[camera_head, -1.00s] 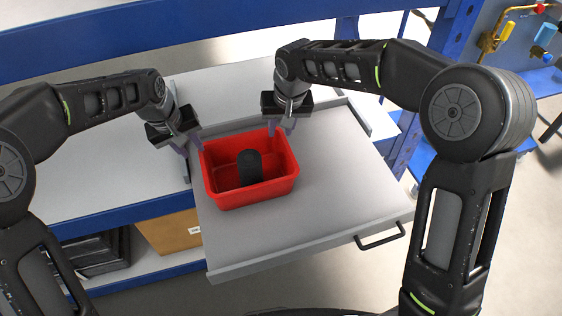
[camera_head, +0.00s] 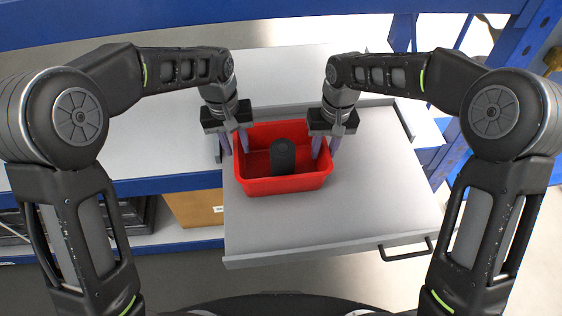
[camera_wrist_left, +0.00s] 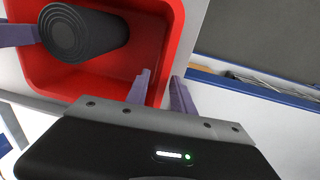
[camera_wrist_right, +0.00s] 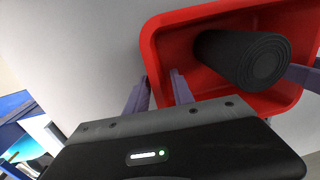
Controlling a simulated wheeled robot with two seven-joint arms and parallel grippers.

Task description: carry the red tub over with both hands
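The red tub (camera_head: 285,185) sits on the grey pull-out shelf (camera_head: 345,215), with a dark rolled cylinder (camera_head: 283,158) inside. My left gripper (camera_head: 237,145) is at the tub's left wall. In the left wrist view its fingers (camera_wrist_left: 160,88) stand apart, one inside the wall and one outside. My right gripper (camera_head: 325,148) is at the right wall. In the right wrist view its fingers (camera_wrist_right: 158,90) also stand apart on either side of the wall. Neither gripper visibly pinches the wall.
The shelf has a raised lip and a dark front handle (camera_head: 406,249). A white bench top (camera_head: 150,150) with a blue edge lies to the left. A cardboard box (camera_head: 195,207) stands below it. The shelf is clear to the right of the tub and in front.

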